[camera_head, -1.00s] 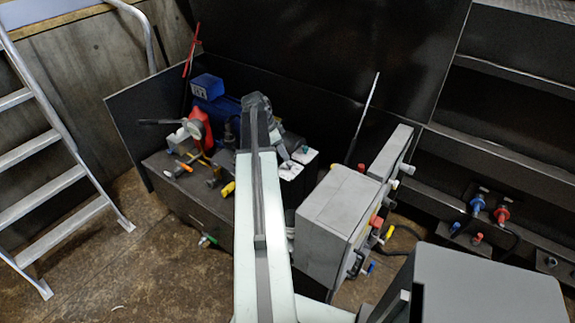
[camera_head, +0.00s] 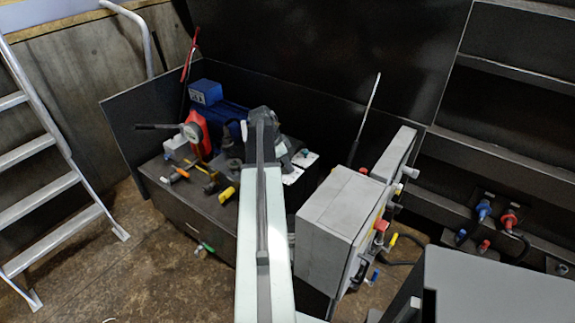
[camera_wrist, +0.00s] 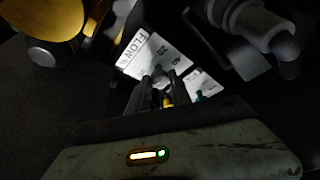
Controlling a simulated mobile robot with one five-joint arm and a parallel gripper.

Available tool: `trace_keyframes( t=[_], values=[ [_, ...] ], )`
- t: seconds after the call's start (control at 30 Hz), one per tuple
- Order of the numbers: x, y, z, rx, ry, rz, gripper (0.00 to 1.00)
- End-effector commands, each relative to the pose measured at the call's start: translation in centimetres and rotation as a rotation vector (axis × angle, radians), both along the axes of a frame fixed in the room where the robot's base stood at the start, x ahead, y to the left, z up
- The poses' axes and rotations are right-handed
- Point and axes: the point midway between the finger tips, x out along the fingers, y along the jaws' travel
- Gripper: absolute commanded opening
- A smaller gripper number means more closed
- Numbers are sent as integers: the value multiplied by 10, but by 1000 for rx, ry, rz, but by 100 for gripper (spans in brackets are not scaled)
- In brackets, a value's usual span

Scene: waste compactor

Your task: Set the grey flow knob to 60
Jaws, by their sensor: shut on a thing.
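The grey flow knob (camera_wrist: 159,73) shows in the wrist view, small and dim, in front of a white scale plate (camera_wrist: 140,55) marked FLOW, with 20 and 40 readable. My gripper (camera_wrist: 161,84) is shut on the knob, its two dark fingers on either side of it. The knob's pointer and the 60 mark cannot be made out. In the head view my arm hides the knob and the fingers. White label plates (camera_head: 306,159) show just right of my wrist.
A yellow-handled part (camera_wrist: 55,22) and a pale pipe fitting (camera_wrist: 262,28) stand close to my gripper.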

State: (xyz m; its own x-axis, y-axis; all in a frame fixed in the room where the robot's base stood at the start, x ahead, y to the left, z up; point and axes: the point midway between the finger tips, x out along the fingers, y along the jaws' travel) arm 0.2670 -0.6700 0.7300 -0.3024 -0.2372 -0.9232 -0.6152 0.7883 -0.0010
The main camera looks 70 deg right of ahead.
Motion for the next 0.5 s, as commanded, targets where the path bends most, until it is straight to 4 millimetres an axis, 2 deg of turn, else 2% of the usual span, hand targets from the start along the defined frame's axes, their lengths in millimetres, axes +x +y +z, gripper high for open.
trace_keyframes(
  t=[0.27, 0.5],
  values=[
    [0, 2, 0, 3, -2, 83, 0],
    [-1, 4, 0, 2, -2, 267, 0]
  ],
)
